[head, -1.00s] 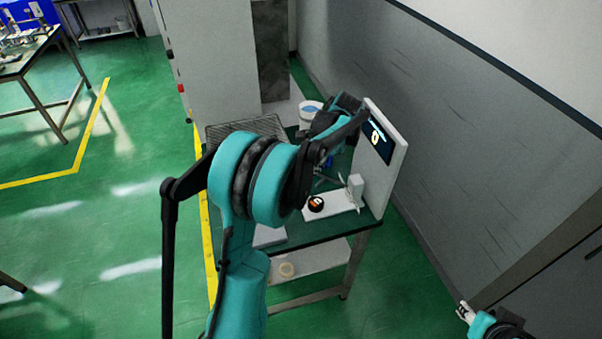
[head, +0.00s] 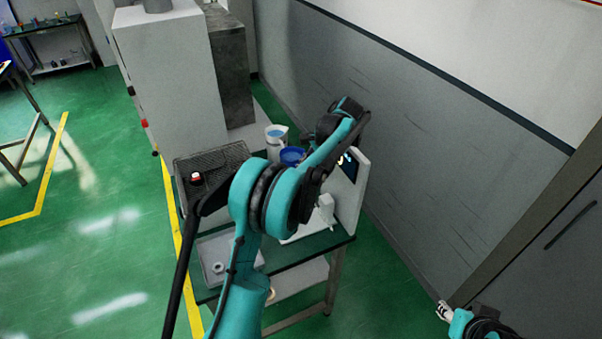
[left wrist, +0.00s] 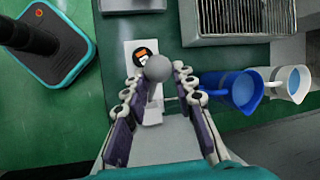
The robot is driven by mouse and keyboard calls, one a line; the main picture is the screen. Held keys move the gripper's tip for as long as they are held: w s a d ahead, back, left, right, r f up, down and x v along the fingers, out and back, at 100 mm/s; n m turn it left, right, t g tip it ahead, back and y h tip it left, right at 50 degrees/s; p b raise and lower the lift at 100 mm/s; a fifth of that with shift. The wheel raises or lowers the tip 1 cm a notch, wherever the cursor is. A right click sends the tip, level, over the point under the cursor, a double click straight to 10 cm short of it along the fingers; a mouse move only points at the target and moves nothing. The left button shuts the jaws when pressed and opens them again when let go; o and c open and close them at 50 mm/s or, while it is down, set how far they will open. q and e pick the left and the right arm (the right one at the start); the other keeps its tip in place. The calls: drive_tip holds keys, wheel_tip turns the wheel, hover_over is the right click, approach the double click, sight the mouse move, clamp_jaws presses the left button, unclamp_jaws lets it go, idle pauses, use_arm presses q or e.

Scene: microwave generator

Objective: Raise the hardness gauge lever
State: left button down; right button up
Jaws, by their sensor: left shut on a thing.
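The hardness gauge is a white device with an upright panel (head: 352,205) and a dark screen, at the right end of the green table in the head view. Its pale base with a round dark-and-orange piece (left wrist: 142,53) shows in the left wrist view. A grey ball knob (left wrist: 158,68), seemingly the lever's end, sits between my left fingertips (left wrist: 158,80), which are shut on it. The lever's shaft is hidden. In the head view my left arm covers much of the gauge, with its wrist above the panel. My right gripper (head: 445,311) is at the lower right, far from the gauge; its fingers are unclear.
A blue jug (left wrist: 235,88) and a white jug (left wrist: 290,82) stand close beside my left gripper. A dark mesh rack (head: 212,163), a small red-capped thing (head: 196,177) and a grey tray (head: 212,258) share the table. A grey wall (head: 400,130) runs behind the gauge.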

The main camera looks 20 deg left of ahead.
use_arm(q)
drive_tip(key=shift+d+f, duration=0.25)
drive_tip(key=shift+d, duration=0.1)
drive_tip(key=c, duration=1.2)
unclamp_jaws()
drive_tip(key=shift+w+d, duration=0.1)
drive_tip(key=shift+w, duration=0.1)
drive_tip(key=shift+r, duration=0.3)
drive_tip(key=v, duration=1.1)
drive_tip(key=shift+d+r, duration=0.25)
